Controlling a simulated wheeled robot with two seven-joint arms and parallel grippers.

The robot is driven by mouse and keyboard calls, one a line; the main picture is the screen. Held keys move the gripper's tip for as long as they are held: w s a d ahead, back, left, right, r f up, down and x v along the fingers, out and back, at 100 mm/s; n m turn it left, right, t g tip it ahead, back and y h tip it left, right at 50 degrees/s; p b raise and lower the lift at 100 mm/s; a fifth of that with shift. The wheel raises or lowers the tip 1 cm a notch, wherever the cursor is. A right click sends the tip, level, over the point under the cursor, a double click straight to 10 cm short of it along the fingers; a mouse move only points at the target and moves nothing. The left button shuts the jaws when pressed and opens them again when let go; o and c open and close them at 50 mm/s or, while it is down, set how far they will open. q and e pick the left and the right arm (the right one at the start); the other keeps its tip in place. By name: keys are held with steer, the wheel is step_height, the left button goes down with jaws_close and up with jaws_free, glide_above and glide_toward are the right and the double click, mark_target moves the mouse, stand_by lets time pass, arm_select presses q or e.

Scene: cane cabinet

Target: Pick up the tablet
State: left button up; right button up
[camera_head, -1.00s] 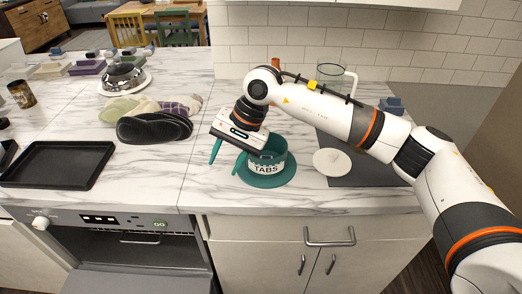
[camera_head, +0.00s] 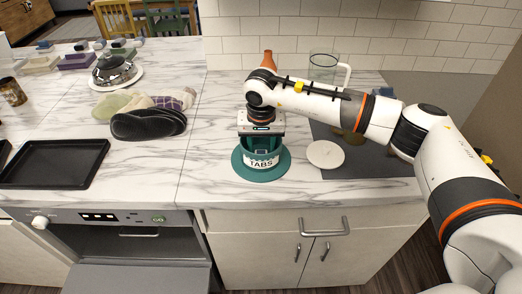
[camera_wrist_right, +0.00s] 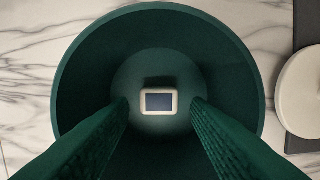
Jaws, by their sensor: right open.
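The tablet (camera_wrist_right: 158,102) is a small block with a pale rim and a dark blue-grey centre. It lies on the floor of a round green canister (camera_head: 263,171) lettered TABS, as the right wrist view shows. My right gripper (camera_head: 262,150) points straight down over the canister, with its green fingers reaching into it. In the right wrist view the open fingers (camera_wrist_right: 159,108) stand left and right of the tablet, with a gap on each side. How far the tips are above it I cannot tell. My left gripper is not in view.
A round white lid (camera_head: 325,154) lies on a dark mat (camera_head: 365,165) right of the canister. A glass jug (camera_head: 323,66) stands behind. Black oven mitts (camera_head: 148,124) and a black tray (camera_head: 52,164) are left.

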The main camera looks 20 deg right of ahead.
steer(key=shift+w+f, duration=0.2)
steer(key=shift+f, duration=1.15)
steer(key=c, duration=0.7)
steer(key=shift+r, duration=0.1)
steer(key=shift+c, duration=0.2)
